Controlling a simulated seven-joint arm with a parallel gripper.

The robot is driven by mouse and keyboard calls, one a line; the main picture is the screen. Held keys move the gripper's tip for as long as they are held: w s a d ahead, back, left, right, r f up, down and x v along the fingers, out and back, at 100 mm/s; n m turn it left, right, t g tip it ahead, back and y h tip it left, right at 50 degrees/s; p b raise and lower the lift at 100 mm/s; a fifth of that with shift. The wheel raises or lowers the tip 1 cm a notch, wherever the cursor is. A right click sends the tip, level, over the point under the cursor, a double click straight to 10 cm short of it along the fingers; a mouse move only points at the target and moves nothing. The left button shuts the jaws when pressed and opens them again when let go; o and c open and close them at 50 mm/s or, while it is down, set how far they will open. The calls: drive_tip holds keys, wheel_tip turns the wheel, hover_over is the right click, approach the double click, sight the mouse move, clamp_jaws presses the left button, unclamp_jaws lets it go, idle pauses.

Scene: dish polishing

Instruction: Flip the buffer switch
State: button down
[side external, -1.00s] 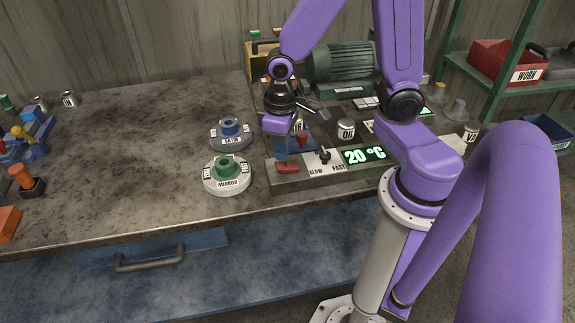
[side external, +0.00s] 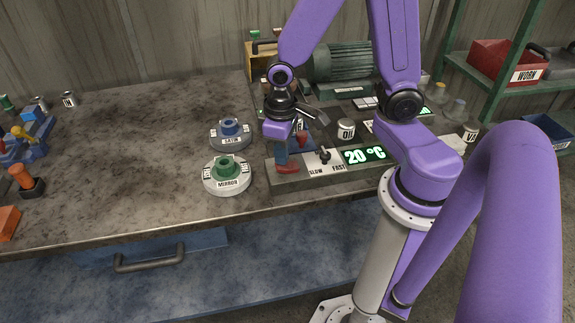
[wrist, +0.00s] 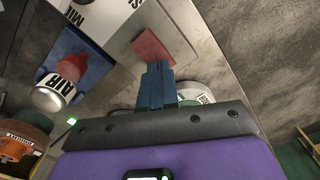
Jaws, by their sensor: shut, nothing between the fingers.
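The buffer switch looks to be the red rocker (side external: 289,169) at the left end of the grey control panel (side external: 318,179). In the wrist view the red rocker (wrist: 152,46) sits on a grey plate, just beyond my fingertips. My gripper (side external: 281,163) points down at the rocker's left part, with its blue fingers shut and empty. In the wrist view the gripper (wrist: 157,66) overlaps the rocker's near edge. I cannot tell for certain whether they touch. My fingers hide part of the rocker.
A SLOW/FAST lever (side external: 324,155) and a green 20 °C display (side external: 365,155) are right of the rocker. A green MIRROR disc (side external: 227,184) and a blue SATIN disc (side external: 230,141) stand left. An AIR can (wrist: 50,97) is close by. The bench's middle left is clear.

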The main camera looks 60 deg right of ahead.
drive_tip(key=shift+f, duration=0.65)
idle(0.3)
drive_tip(key=shift+r, duration=3.55)
drive_tip(key=shift+s, duration=0.1)
drive_tip(key=s+a+r+n, duration=0.1)
drive_tip(key=s+r+n, duration=0.2)
drive_tip(key=s+n, duration=0.6)
drive_tip(key=s, duration=0.4)
drive_tip(key=shift+s+a+r+n, duration=0.2)
drive_tip(key=shift+s+r+n, duration=0.1)
